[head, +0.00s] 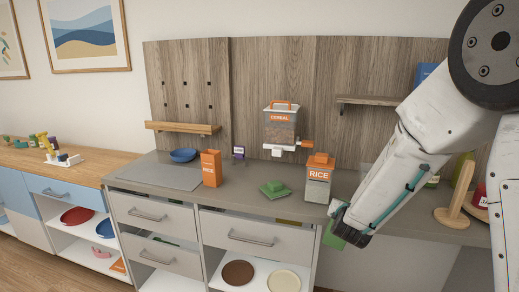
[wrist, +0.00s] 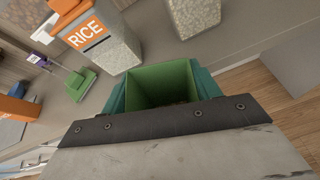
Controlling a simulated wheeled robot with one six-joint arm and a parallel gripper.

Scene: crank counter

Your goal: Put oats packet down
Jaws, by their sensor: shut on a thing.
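My gripper (head: 350,230) is shut on a green open-topped packet (wrist: 165,82), with one teal finger on each side of it in the wrist view. No label shows, but it is likely the oats packet. In the head view the green packet (head: 332,238) shows only in part, at the counter's front edge, right of the rice container; the gripper hides the rest. In the wrist view its open mouth faces the camera, with a little brown content low inside. I cannot tell whether it touches anything below.
A wooden stand (head: 452,211) is at right. Bare counter lies between the rice box and green lid.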

